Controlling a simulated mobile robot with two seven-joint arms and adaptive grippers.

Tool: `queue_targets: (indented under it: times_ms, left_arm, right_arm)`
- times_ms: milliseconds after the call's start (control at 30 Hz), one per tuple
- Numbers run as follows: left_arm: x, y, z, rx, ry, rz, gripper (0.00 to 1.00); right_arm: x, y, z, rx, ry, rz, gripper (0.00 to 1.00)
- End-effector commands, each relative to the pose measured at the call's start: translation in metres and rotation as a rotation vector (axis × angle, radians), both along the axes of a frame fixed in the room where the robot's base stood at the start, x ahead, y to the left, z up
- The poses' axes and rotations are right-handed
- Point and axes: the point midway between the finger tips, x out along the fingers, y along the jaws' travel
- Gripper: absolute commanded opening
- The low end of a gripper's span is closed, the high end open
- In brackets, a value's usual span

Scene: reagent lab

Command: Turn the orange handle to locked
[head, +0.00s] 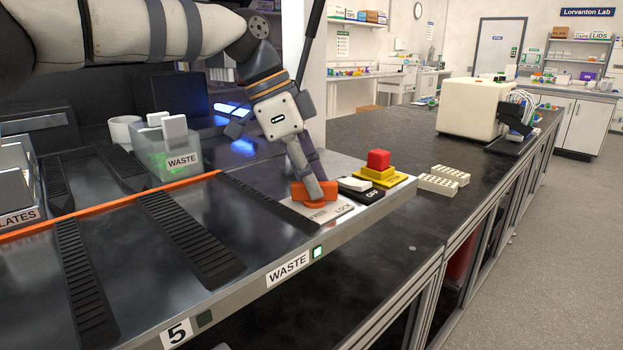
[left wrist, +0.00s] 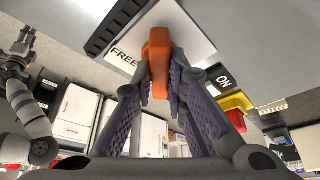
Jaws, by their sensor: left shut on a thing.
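The orange handle (head: 313,193) sits on a pale plate (head: 335,217) at the front edge of the bench deck. The plate bears the words FREE and LOCK. My left gripper (head: 312,186) reaches down from above, its fingers shut on the handle. In the left wrist view the handle (left wrist: 159,50) stands between the two purple-padded fingers, with the word FREE beside it on the left. LOCK is hidden there. Which word the handle points to is unclear. An arm of mine shows at the left of the wrist view, with its gripper end (left wrist: 23,40) too small to read.
A black ON/OFF switch (head: 357,187) and a red button on a yellow base (head: 379,166) stand close right of the plate. A WASTE bin (head: 172,146) is behind left. White racks (head: 443,179) and a cream machine (head: 472,109) stand farther right. Black bench top is clear between.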

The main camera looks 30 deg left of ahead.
Motion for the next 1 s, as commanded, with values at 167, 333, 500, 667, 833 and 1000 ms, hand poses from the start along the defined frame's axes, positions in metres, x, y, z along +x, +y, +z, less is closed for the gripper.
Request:
queue_targets:
  times_ms: [167, 333, 500, 667, 833, 1000]
  left_arm:
    - [0.002, 0.001, -0.002, 0.001, 0.002, -0.163, 0.00]
    - [0.003, 0.001, -0.003, 0.000, 0.003, -0.324, 0.00]
    - [0.004, 0.001, -0.003, 0.000, 0.004, -0.476, 0.00]
    - [0.005, 0.001, -0.003, 0.001, 0.003, -0.599, 0.00]
    - [0.005, 0.000, -0.002, 0.000, 0.002, -0.700, 0.00]
    - [0.005, 0.000, -0.002, 0.002, 0.001, -0.769, 0.00]
  right_arm:
    - [-0.004, 0.000, -0.004, 0.000, 0.016, 0.000, 0.40]
    - [-0.010, 0.000, -0.009, 0.000, 0.037, 0.000, 0.40]
    - [-0.016, 0.000, -0.014, 0.000, 0.059, -0.001, 0.40]
    - [-0.021, 0.000, -0.019, 0.000, 0.076, 0.000, 0.40]
    - [-0.024, 0.000, -0.023, 0.000, 0.090, 0.000, 0.40]
    - [-0.027, 0.000, -0.025, 0.000, 0.099, 0.000, 0.40]
